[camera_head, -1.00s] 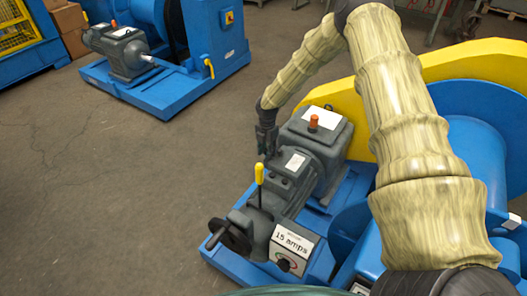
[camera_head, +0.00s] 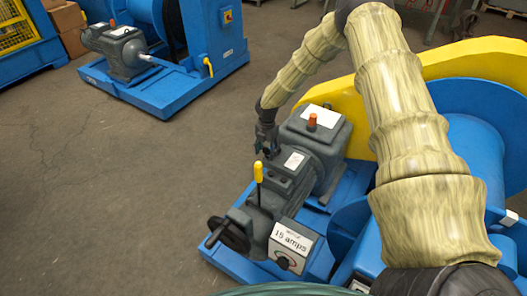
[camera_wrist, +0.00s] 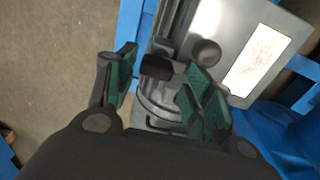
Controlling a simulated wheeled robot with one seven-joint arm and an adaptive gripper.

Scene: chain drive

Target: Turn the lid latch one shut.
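My gripper (camera_head: 267,147) is at the far left edge of the grey gear unit (camera_head: 318,140) on the near blue machine. In the wrist view my gripper (camera_wrist: 160,72) is open, with green finger pads on either side of a short dark block (camera_wrist: 157,67), which looks like the lid latch. The block sits between the pads, and a gap shows at the left pad. I cannot tell whether the right pad touches it. A dark round knob (camera_wrist: 206,53) is just right of it on the grey housing. In the head view the latch is hidden by the gripper.
A yellow-topped lever (camera_head: 258,172), a black handwheel (camera_head: 231,234) and a box labelled 15 amps (camera_head: 293,241) are on the near machine. An orange cap (camera_head: 312,121) tops the gear unit. A yellow guard (camera_head: 450,62) stands behind.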

